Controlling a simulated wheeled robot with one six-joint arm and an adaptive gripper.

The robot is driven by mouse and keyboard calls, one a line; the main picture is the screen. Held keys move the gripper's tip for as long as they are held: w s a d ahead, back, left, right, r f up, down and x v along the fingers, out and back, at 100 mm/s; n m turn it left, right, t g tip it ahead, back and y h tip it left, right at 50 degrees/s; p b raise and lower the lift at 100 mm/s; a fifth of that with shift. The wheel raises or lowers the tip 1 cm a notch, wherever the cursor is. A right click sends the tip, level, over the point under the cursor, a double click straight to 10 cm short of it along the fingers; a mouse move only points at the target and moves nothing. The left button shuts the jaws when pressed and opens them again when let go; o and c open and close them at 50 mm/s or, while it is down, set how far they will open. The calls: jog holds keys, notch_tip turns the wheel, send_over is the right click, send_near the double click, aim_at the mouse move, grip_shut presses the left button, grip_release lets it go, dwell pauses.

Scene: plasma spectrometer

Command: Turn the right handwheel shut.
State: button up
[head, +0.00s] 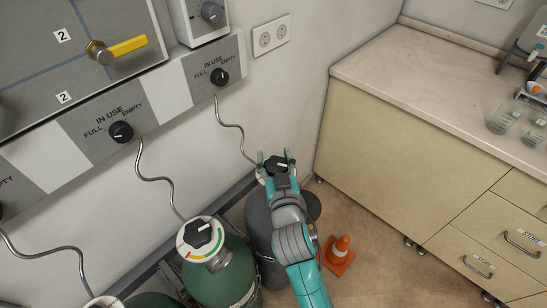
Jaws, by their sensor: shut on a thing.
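The right handwheel (277,163) is a black knob with a white pointer line, on top of the dark grey cylinder (258,222). My gripper (276,161) is at the handwheel, with one teal finger on its left and one on its right, shut on it. The gripper and arm hide much of the cylinder's top and the dial under the knob. Another black handwheel (198,234) sits over a white, green, yellow and red dial on the green cylinder (218,272) to the left.
Curled metal hoses run from the wall panel down toward the cylinders. Above are the IN USE selector knobs (220,76) and a yellow valve lever (127,46). An orange cone (340,250) stands on the floor right of my arm. A beige cabinet (408,140) bounds the right side.

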jog(key=shift+d+m+h, duration=0.15)
jog(key=shift+m+h, duration=1.25)
jog(key=shift+h, duration=0.8)
jog(key=shift+s+d+f+m+g+h, duration=0.1)
jog(key=shift+d+m+g+h, duration=0.1)
jog(key=shift+m+h, duration=0.5)
jog(key=shift+w+d+r+m+g+h, duration=0.1)
jog(key=shift+m+g+h, duration=0.2)
jog(key=shift+h, duration=0.65)
jog(key=shift+s+d+f+m+g+h, duration=0.1)
jog(key=shift+m+h, duration=0.5)
jog(key=shift+h, duration=0.55)
jog(key=o, duration=1)
jog(key=v, duration=1.2)
jog(key=shift+d, duration=0.1)
